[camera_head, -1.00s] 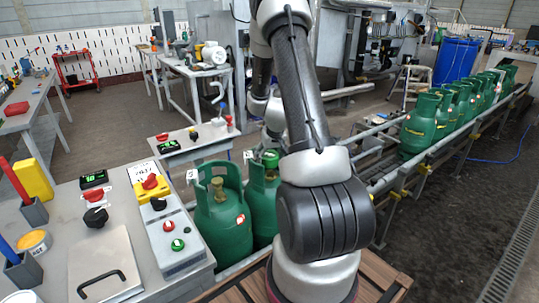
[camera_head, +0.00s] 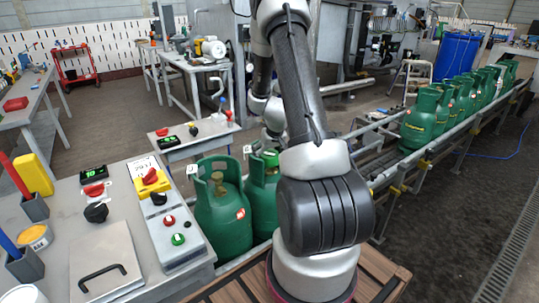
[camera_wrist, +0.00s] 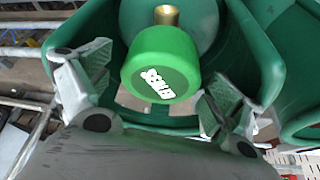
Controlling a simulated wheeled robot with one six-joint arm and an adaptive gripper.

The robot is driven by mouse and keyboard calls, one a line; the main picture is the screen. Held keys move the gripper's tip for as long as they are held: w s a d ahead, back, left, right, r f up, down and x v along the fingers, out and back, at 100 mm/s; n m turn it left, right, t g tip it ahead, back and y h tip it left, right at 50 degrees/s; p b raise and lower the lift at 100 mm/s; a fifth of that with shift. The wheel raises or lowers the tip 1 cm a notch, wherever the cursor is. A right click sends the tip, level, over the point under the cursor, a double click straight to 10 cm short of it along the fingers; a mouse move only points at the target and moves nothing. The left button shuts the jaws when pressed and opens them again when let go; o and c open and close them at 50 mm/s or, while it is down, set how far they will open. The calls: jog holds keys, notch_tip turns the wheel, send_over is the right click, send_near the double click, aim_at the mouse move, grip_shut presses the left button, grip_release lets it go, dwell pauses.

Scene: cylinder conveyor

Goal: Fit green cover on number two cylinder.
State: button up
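The green cover (camera_wrist: 161,64), with white lettering on its face, sits at the brass valve (camera_wrist: 167,15) of a green cylinder in the wrist view; it partly hides the valve. In the head view the cover (camera_head: 270,158) is at the top of the second green cylinder (camera_head: 262,200), the right one of the near pair. My gripper (camera_wrist: 158,88) has its fingers spread on either side of the cover, with gaps visible. Whether the cover is fully seated cannot be told. The first cylinder (camera_head: 221,215) stands to the left, its brass valve bare.
The cylinder's green collar (camera_wrist: 266,50) surrounds the valve close to my fingers. A control bench (camera_head: 205,255) with knobs and buttons stands at the left. More green cylinders (camera_head: 421,120) stand in a row on the conveyor at the right.

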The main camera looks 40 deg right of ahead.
jog(key=shift+r, duration=0.1)
jog(key=v, duration=1.1)
jog(key=shift+r, duration=0.35)
jog(key=shift+s+a, duration=0.1)
jog(key=shift+s, duration=0.05)
jog(key=s+a+f+g+y, duration=0.1)
jog(key=s+a+f+g, duration=0.15)
jog(key=s, duration=0.25)
jog(key=s+a+r+n+t, duration=0.1)
jog(key=s+a+r, duration=0.7)
jog(key=r, duration=0.3)
jog(key=s+a+r+n+t, duration=0.1)
jog(key=s+a+r+n, duration=0.1)
jog(key=s+a+r, duration=0.7)
jog(key=shift+s+r+n, duration=0.3)
jog(key=shift+s+r, duration=0.8)
jog(key=shift+r, duration=0.45)
jog(key=shift+a, duration=0.1)
